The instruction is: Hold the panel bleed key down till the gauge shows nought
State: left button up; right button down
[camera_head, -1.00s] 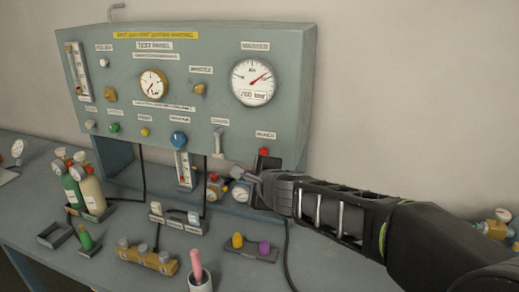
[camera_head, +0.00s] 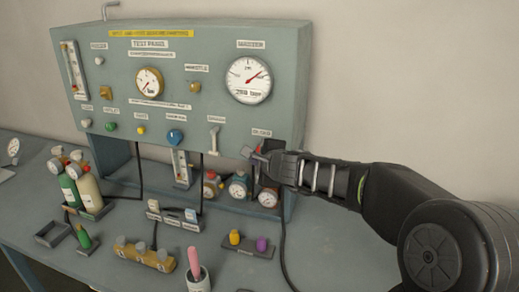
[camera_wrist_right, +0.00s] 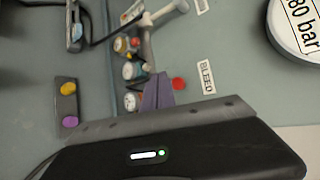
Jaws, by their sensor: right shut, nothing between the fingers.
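The red bleed key (camera_wrist_right: 179,84) sits on the panel beside the label BLEED (camera_wrist_right: 206,77) in the right wrist view. In the head view my gripper mostly hides it. My right gripper (camera_head: 248,154) is shut and empty, in front of the panel near the key. The large round gauge (camera_head: 248,80) is on the panel's upper right. Its needle points to the upper right, away from the low end of the scale. My left gripper is out of view.
The grey-green panel (camera_head: 215,50) carries a smaller gauge (camera_head: 149,82), a blue knob (camera_head: 175,137) and a white lever (camera_head: 213,140). Small regulators (camera_head: 238,185) stand below. A tray with yellow and purple caps (camera_head: 248,251) lies on the bench. A dark hose runs nearby.

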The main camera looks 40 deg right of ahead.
aim_at(257, 152)
jog(key=shift+w+d, duration=0.35)
jog(key=shift+d, duration=0.25)
jog(key=shift+w+d, duration=0.1)
dwell(1.6)
jog(key=shift+w+d, duration=0.15)
jog(key=shift+d, duration=0.1)
jog(key=shift+w+d+p, duration=0.3)
jog(key=shift+d+p, duration=0.05)
jog(key=shift+d, duration=0.2)
dwell(4.9)
